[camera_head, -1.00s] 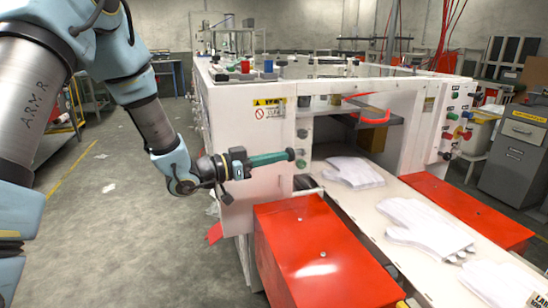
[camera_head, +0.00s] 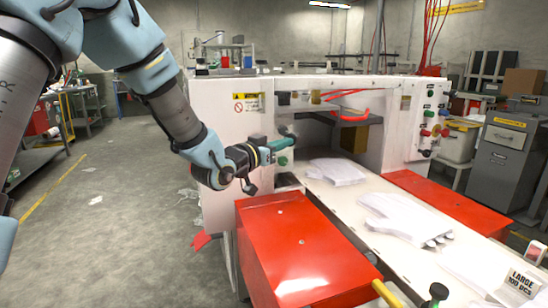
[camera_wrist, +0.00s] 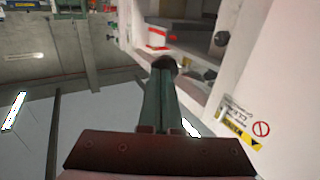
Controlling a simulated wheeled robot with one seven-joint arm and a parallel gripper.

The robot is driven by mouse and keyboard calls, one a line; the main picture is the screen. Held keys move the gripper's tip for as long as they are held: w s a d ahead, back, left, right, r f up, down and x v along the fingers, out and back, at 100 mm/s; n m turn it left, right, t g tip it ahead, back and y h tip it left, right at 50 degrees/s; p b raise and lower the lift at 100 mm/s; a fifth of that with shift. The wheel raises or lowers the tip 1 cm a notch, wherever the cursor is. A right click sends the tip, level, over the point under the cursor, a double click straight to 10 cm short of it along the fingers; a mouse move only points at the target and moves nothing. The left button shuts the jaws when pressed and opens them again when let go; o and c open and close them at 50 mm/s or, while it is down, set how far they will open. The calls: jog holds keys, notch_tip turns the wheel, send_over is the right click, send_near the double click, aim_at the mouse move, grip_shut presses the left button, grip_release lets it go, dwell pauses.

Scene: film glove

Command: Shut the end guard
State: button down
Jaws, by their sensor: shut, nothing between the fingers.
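The white glove machine (camera_head: 222,120) stands ahead with its end opening toward me. Inside the opening is a dark grey shelf-like part with a red curved handle (camera_head: 350,116); I cannot tell for sure which part is the end guard. My gripper (camera_head: 288,138) has green fingers and is shut and empty, in front of the machine's left white panel by the buttons. It points right, toward the opening. In the wrist view the shut fingers (camera_wrist: 163,95) show at centre, with a panel bearing a warning label on the right. Whether the fingers touch anything is unclear.
A red box cover (camera_head: 300,250) sits left of the white belt (camera_head: 380,195), another red cover (camera_head: 440,200) right of it. White gloves (camera_head: 400,215) lie on the belt. A yellow bar (camera_head: 385,293) and black knob (camera_head: 438,291) stand in the foreground.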

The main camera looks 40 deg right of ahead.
jog(key=d+n+t+b, duration=0.1)
jog(key=d, duration=0.1)
jog(key=d+n+t+y+b, duration=0.1)
jog(key=d+t+b, duration=0.1)
jog(key=s+d+n+t+b, duration=0.1)
jog(key=d+b, duration=0.1)
jog(key=shift+f+t, duration=0.2)
jog(key=shift+t, duration=0.2)
jog(key=d+n+t+y, duration=0.1)
jog(key=w+d+n+t+y, duration=0.1)
jog(key=d, duration=0.1)
jog(key=w+d+n+t+y, duration=0.1)
jog(key=t, duration=0.1)
jog(key=shift+d+r+b, duration=0.2)
jog(key=shift+b, duration=0.2)
jog(key=x, duration=0.2)
jog(key=shift+w+d+r, duration=0.1)
jog(key=shift+w+d, duration=0.05)
jog(key=shift+d, duration=0.25)
jog(key=shift+w+r, duration=0.15)
jog(key=b, duration=0.1)
send_near(306, 138)
jog(key=x, duration=0.4)
jog(key=shift+d+r, duration=0.1)
jog(key=shift+d, duration=0.2)
